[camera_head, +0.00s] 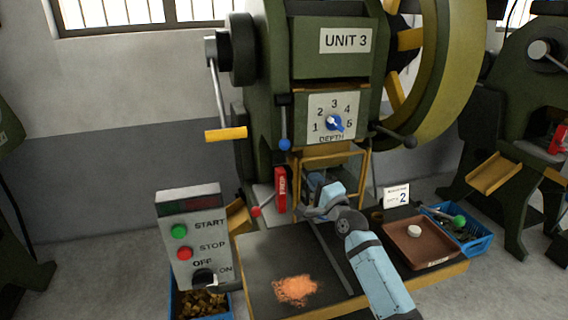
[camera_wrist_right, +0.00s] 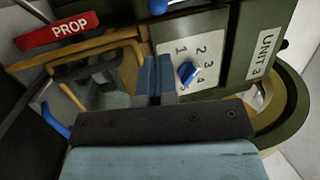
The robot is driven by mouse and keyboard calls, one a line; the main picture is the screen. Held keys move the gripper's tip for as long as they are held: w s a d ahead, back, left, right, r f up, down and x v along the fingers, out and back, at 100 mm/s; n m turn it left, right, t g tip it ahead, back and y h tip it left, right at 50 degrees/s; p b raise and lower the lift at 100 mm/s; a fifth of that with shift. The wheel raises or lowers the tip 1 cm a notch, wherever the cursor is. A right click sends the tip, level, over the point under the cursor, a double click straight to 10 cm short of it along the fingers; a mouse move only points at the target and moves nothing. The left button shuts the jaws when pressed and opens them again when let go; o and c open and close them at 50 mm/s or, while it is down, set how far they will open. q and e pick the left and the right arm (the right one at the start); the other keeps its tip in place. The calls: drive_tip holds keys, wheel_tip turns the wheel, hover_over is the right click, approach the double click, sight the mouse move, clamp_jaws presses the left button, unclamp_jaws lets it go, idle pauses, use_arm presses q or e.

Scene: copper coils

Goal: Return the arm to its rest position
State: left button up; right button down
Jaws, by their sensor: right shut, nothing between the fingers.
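My right arm (camera_head: 372,270) comes in from the bottom right in the head view. It reaches up over the dark work table to the front of the green press marked UNIT 3 (camera_head: 310,60). My right gripper (camera_head: 316,180) is at the yellow guard frame (camera_head: 335,157), below the depth dial (camera_head: 334,123). In the right wrist view the fingers (camera_wrist_right: 153,72) are shut together and empty, with the guard frame and the dial (camera_wrist_right: 187,73) behind them. Whether the gripper touches the frame cannot be told. My left gripper is not in view.
A red PROP block (camera_head: 280,188) stands left of the guard opening. A control box (camera_head: 193,236) is at left. A brown tray (camera_head: 418,243) with a white piece and a blue crate (camera_head: 462,238) are at right. Copper-coloured scraps (camera_head: 295,289) lie on the table.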

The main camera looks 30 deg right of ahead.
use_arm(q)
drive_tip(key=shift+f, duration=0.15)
use_arm(e)
drive_tip(key=s+a+f+n+g+y, duration=0.2)
drive_tip(key=s+a+f+n, duration=0.35)
drive_tip(key=f, duration=0.25)
drive_tip(key=s+a+f+n+g+y, duration=0.1)
drive_tip(key=s+a+f+n+g, duration=0.1)
drive_tip(key=s+a+f+n, duration=0.35)
drive_tip(key=s+a+f+n+g+y, duration=0.1)
drive_tip(key=s+a+f+n+g, duration=0.25)
drive_tip(key=s+a+f, duration=0.5)
drive_tip(key=s+a+f+n+g, duration=0.2)
drive_tip(key=s+a+f+n, duration=0.3)
drive_tip(key=s, duration=0.6)
use_arm(q)
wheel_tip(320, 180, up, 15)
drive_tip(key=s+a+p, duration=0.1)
drive_tip(key=p, duration=1.8)
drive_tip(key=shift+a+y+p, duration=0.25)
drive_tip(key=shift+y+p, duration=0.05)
drive_tip(key=shift+p, duration=0.1)
use_arm(e)
wheel_tip(320, 180, up, 15)
drive_tip(key=s+n, duration=0.1)
drive_tip(key=s, duration=0.1)
drive_tip(key=shift+s+d+r, duration=0.15)
drive_tip(key=shift+s+d, duration=0.05)
drive_tip(key=shift+d, duration=0.15)
